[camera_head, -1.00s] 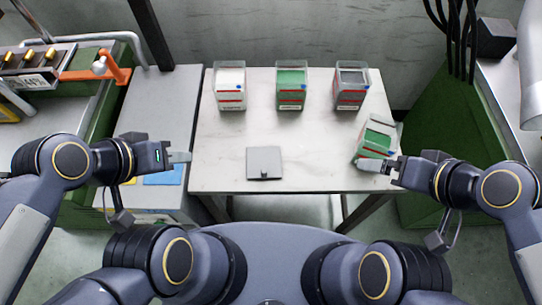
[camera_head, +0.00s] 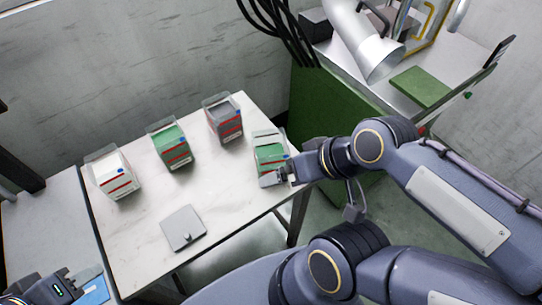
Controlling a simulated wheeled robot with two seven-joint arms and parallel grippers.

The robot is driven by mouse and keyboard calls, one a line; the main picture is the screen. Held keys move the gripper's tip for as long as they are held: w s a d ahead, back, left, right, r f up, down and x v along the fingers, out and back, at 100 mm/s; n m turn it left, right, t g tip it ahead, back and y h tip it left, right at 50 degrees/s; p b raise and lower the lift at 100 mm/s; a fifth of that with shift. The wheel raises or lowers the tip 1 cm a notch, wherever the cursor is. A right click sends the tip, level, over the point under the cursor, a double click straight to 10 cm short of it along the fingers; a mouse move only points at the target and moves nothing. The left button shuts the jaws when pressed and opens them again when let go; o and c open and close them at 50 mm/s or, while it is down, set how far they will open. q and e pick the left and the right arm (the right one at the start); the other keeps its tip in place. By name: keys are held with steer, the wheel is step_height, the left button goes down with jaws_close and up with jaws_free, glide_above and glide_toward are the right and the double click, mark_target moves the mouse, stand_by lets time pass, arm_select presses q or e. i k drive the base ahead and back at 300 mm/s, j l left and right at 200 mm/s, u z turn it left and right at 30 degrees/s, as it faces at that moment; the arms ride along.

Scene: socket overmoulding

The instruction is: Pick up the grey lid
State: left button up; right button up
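The grey lid (camera_head: 183,228) is a flat, roughly square plate with a small dark mark near its front edge. It lies flat on the white table, near the front edge, with nothing touching it. My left gripper (camera_head: 88,275) is at the lower left, apart from the lid and partly cut off by the frame. I cannot tell whether its fingers are open. My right gripper (camera_head: 279,178) is at the front of a clear box with green contents (camera_head: 270,152) at the table's right edge. Whether it grips that box is unclear.
The white table (camera_head: 222,204) also bears three clear boxes at the back, with white (camera_head: 112,172), green (camera_head: 170,143) and grey (camera_head: 223,118) contents. The tabletop around the lid is clear. A green cabinet (camera_head: 340,100) stands beyond the right edge. A blue sheet (camera_head: 95,291) lies at lower left.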

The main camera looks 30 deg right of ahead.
mark_target(184, 226)
steer(key=k+j, duration=0.1)
steer(key=j, duration=0.3)
steer(key=k+j, duration=0.1)
steer(key=j, duration=0.3)
steer(key=k+j, duration=0.1)
steer(key=j, duration=0.7)
steer(key=k, duration=0.05)
